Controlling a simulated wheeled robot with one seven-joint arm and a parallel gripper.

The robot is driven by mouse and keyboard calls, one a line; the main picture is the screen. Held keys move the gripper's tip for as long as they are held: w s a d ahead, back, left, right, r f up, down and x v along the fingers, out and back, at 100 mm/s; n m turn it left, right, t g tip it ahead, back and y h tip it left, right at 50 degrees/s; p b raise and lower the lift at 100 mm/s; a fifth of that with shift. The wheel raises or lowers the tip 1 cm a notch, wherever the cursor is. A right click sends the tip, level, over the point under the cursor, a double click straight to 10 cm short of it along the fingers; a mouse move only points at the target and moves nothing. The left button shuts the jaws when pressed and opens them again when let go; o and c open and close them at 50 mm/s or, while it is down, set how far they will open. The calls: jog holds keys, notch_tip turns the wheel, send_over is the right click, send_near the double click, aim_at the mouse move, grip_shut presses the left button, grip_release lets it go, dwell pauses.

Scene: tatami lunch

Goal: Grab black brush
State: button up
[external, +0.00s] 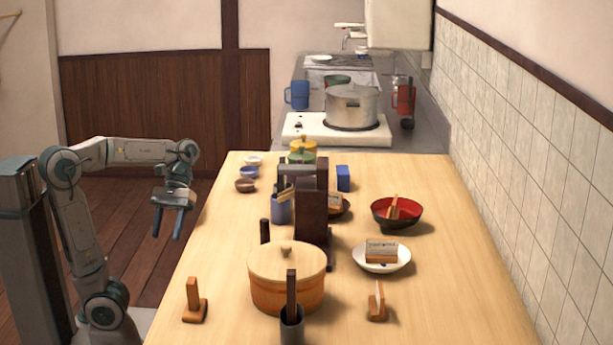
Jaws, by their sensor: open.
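I cannot clearly pick out a black brush in the external view. One dark upright handle (291,291) stands in a grey cup at the front of the table. Another dark upright piece (265,231) shows just behind the lidded pot, its lower part hidden. I cannot tell whether either one is a brush. My gripper (167,236) is open and empty, fingers pointing down. It hangs left of the table's left edge, apart from everything on the table.
A lidded orange pot (287,293) and a dark wooden stand (312,225) fill the table's middle. Brown wooden pieces stand at front left (194,302) and front right (377,303). A red bowl (397,214) and a white plate (381,258) sit to the right.

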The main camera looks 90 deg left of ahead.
jog(key=w+d+r+n+t+y+p, duration=0.2)
jog(key=w+d+r+t+y+p, duration=0.15)
jog(key=w+r+p, duration=1.1)
jog(key=w+d+r+n+t+y+p, duration=0.2)
jog(key=w+r+t+y+p, duration=0.2)
jog(key=w+r+p, duration=1.3)
jog(key=n+g+p, duration=0.2)
jog(key=n+g, duration=0.3)
jog(key=n, duration=0.2)
send_over(265, 246)
jog(key=a, duration=0.2)
jog(key=f, duration=2)
jog(key=shift+s+d, duration=0.25)
jog(key=shift+s, duration=0.1)
jog(key=shift+h, duration=0.25)
jog(key=shift+w+d+f, duration=0.15)
jog(key=shift+f, duration=1.4)
jog(key=shift+w+d+f, duration=0.15)
jog(key=shift+f, duration=1.4)
grip_shut()
